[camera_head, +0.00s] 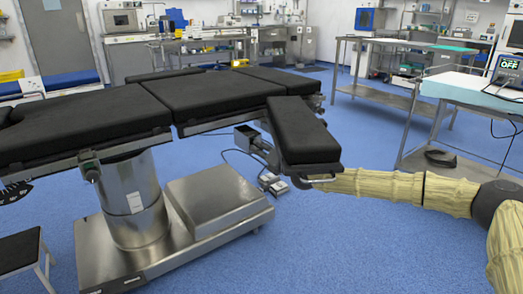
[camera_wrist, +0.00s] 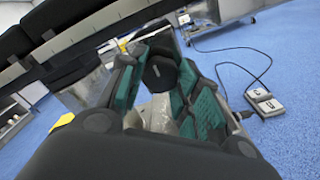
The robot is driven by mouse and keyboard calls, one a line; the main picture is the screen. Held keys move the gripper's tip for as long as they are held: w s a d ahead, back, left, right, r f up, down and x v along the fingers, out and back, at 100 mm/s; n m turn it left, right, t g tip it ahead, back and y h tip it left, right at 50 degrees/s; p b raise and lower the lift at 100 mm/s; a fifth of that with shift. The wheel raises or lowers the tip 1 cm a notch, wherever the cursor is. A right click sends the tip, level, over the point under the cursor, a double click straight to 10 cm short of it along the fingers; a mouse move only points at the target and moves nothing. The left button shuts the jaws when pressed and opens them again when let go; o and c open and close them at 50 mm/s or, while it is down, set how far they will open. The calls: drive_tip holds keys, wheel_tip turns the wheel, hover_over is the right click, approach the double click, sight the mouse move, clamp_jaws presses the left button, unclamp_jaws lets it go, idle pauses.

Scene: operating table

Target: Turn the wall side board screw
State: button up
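The operating table has a black padded side board (camera_head: 303,132) that angles toward me at its right end. A black round screw knob (camera_wrist: 160,72) shows in the wrist view, on the metal side of the table. My gripper (camera_wrist: 165,85) has teal finger pads, one on each side of the knob, with a gap between them. The knob appears between or just beyond the fingertips; I cannot tell whether the pads touch it. In the head view my gripper is hidden behind the side board, and only my cream-covered arm shows at the right.
The table's steel column and base (camera_head: 130,210) stand on blue floor. A foot pedal (camera_wrist: 264,102) with a cable lies on the floor nearby. Steel side tables (camera_head: 385,95) stand at the right and back. A black stool (camera_head: 22,250) is at the lower left.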

drive_tip(key=shift+c, duration=0.7)
drive_tip(key=shift+r+p, duration=0.15)
drive_tip(key=shift+p, duration=0.4)
